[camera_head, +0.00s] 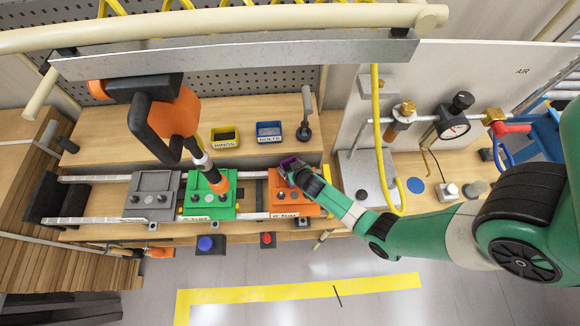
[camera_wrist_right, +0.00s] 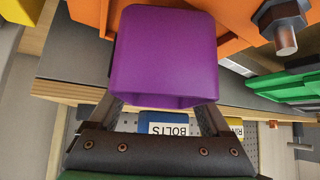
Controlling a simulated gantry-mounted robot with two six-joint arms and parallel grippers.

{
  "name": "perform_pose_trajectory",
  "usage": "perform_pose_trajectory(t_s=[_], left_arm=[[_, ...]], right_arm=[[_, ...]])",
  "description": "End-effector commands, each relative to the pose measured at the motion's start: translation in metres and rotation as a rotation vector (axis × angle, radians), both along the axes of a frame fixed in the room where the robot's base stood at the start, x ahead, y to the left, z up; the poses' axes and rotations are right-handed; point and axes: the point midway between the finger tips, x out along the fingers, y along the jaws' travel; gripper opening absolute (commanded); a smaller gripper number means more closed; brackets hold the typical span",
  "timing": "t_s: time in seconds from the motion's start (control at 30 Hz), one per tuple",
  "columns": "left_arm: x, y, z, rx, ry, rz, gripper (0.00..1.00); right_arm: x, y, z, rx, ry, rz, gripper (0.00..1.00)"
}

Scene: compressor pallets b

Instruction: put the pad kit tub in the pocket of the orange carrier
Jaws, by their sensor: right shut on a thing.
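The pad kit tub is the purple tub (camera_head: 288,163), held at the upper edge of the orange carrier (camera_head: 284,205). My right gripper (camera_head: 298,174) comes in from the right and is shut on the tub. In the right wrist view the purple tub (camera_wrist_right: 168,55) fills the upper middle between the gripper fingers (camera_wrist_right: 162,118). The orange carrier (camera_wrist_right: 235,18) shows behind it there, with a large bolt (camera_wrist_right: 284,28) to the right. I cannot tell whether the tub touches the carrier, and its pocket is hidden by the tub and gripper. My left gripper is not in view.
A green carrier (camera_head: 220,211) and a grey carrier (camera_head: 150,205) stand left on the rails. An orange power tool (camera_head: 178,115) hangs over the green one. Yellow (camera_head: 224,147) and blue (camera_head: 269,138) bins sit behind. A yellow hose (camera_head: 378,130) hangs near my right arm.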

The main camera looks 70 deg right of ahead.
Motion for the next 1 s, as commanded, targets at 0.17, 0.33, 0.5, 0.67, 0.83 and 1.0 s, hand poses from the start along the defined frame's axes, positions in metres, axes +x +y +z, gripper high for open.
perform_pose_trajectory(t_s=[0.17, 0.33, 0.5, 0.67, 0.83, 1.0], left_arm=[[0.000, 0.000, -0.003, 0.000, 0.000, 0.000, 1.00], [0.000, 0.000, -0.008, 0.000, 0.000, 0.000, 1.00], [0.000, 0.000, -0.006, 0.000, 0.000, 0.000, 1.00], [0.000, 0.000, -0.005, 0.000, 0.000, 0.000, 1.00], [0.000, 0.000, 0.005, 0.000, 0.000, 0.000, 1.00], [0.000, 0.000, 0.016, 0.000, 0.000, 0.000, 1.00]], right_arm=[[0.000, 0.000, -0.003, 0.000, -0.001, 0.001, 0.12], [0.000, 0.000, -0.007, 0.000, 0.000, 0.000, 0.84], [0.000, 0.000, -0.005, 0.000, 0.000, 0.000, 1.00], [0.000, 0.000, -0.004, 0.000, 0.000, 0.000, 1.00], [-0.003, 0.003, 0.007, 0.000, 0.000, 0.001, 1.00], [-0.022, 0.020, 0.032, 0.001, 0.000, 0.002, 1.00]])
